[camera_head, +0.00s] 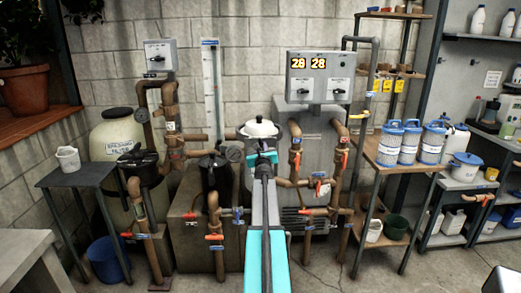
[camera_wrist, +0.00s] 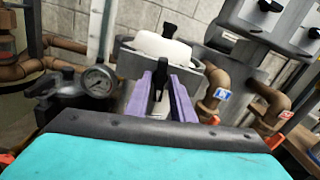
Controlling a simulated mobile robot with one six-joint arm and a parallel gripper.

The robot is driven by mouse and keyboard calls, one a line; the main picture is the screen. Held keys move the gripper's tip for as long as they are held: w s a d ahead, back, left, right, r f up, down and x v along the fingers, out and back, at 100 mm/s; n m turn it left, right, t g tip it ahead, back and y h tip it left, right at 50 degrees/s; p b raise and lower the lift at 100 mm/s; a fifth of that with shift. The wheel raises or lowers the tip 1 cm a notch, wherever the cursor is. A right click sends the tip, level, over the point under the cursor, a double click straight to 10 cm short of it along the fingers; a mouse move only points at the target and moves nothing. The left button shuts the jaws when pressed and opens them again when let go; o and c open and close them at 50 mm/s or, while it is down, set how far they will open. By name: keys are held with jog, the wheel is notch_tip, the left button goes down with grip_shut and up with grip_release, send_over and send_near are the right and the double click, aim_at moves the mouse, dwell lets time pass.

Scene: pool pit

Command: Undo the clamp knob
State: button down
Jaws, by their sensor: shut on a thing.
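My gripper (camera_wrist: 163,80) shows in the wrist view as two purple fingers, shut on a small black upright knob, the clamp knob (camera_wrist: 160,76). The knob stands between the fingers, in front of a white domed lid (camera_wrist: 158,46) with its own black handle (camera_wrist: 169,30) on top. In the head view, the white lid (camera_head: 259,129) sits at the middle, just beyond the end of my teal arm. The arm hides the fingers and the clamp knob there. What is under the knob is mostly hidden.
A round pressure gauge (camera_wrist: 99,80) and a black pot (camera_wrist: 62,108) stand close left of the fingers. Brown pipes (camera_wrist: 215,88) with valves rise close on the right. A grey control box (camera_head: 320,78) hangs behind. Open floor (camera_head: 330,258) lies front right.

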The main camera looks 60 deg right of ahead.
jog(key=n, duration=0.4)
jog(key=shift+b, duration=0.3)
jog(key=n, duration=0.4)
jog(key=shift+f+b, duration=0.1)
jog(key=shift+b, duration=0.25)
jog(key=n, duration=0.4)
jog(key=shift+n+b, duration=0.3)
jog(key=shift+b, duration=0.1)
jog(key=n+b, duration=0.1)
jog(key=n, duration=0.3)
jog(key=c, duration=1.7)
grip_release()
jog(key=shift+v, duration=3.5)
